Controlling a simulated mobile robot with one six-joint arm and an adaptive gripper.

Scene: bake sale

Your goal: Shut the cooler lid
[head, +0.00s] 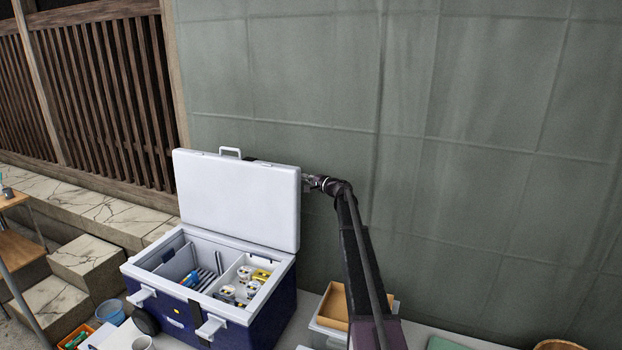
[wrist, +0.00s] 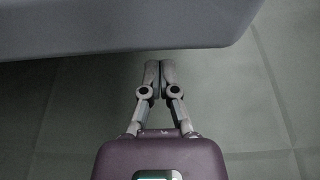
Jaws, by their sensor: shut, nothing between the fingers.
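A blue and white cooler (head: 247,310) stands on the table with its white lid (head: 238,198) raised, nearly upright. Inside are white compartments with several small items. My gripper (head: 306,180) is at the lid's right edge, in part hidden by or very close to the lid; I cannot tell whether it touches. In the wrist view my gripper (wrist: 153,68) is shut and empty, its fingers together. The grey lid (wrist: 120,25) fills the top of that view, just beyond the fingertips, with the wall behind.
A green-grey wall (head: 460,120) stands close behind the cooler. Right of the cooler, beside my arm, are a wooden tray and a clear bin (head: 331,310). A blue bowl (head: 111,311) and an orange crate (head: 76,336) are at the lower left. Stone steps (head: 88,262) lie further left.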

